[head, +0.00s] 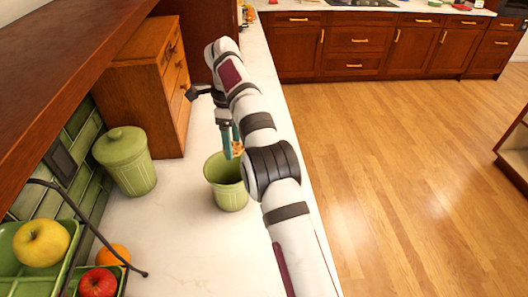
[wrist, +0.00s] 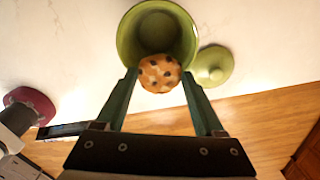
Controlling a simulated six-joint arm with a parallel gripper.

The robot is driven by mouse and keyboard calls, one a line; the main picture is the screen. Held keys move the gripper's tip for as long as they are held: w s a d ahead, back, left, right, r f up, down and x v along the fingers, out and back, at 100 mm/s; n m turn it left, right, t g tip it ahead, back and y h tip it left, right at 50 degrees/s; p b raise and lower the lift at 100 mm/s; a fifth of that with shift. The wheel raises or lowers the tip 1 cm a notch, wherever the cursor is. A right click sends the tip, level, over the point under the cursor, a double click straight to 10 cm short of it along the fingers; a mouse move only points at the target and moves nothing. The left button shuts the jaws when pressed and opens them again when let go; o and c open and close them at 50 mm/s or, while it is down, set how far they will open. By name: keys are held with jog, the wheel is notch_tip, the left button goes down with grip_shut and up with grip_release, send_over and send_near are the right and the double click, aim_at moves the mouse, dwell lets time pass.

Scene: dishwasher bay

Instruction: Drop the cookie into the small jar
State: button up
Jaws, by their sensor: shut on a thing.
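The cookie (wrist: 159,74), round and tan with dark chips, is held between the green fingertips of my gripper (wrist: 159,82). My gripper also shows in the head view (head: 233,148), pointing down, with part of the cookie (head: 239,148) visible beside a finger. The small open green jar (head: 228,196) stands upright on the counter below. In the wrist view the cookie overlaps the edge of the jar's mouth (wrist: 125,40) and looks to be above the rim. A green lid (wrist: 212,66) lies on the counter beside the jar; I do not see it in the head view.
A larger lidded green jar (head: 126,165) stands to the left, before a wooden drawer cabinet (head: 140,95). A green fruit tray (head: 62,272) holds a yellow apple (head: 41,243) and a red apple (head: 97,283), near an orange (head: 115,254). The counter's front edge drops to the floor.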

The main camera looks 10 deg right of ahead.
notch_tip(320, 180, down, 6)
jog(key=shift+r, duration=0.15)
jog(key=o, duration=0.7)
jog(key=shift+r, duration=3.8)
jog(key=s+d+r+n, duration=0.3)
jog(key=s+r+n, duration=0.1)
jog(key=s, duration=0.4)
jog(key=s+d+r+n, duration=0.3)
jog(key=s+r+n, duration=0.1)
jog(key=s, duration=0.3)
jog(key=s+f+n, duration=0.2)
jog(key=s+f, duration=0.1)
jog(key=s, duration=0.5)
jog(key=s+d+f+n+y, duration=0.1)
jog(key=s+f+n, duration=0.2)
jog(key=s, duration=0.6)
jog(key=s+d+f+n, duration=0.1)
jog(key=s+f+n, duration=0.2)
jog(key=s, duration=0.5)
jog(key=shift+s+d+y, duration=0.1)
jog(key=shift+s+y, duration=0.3)
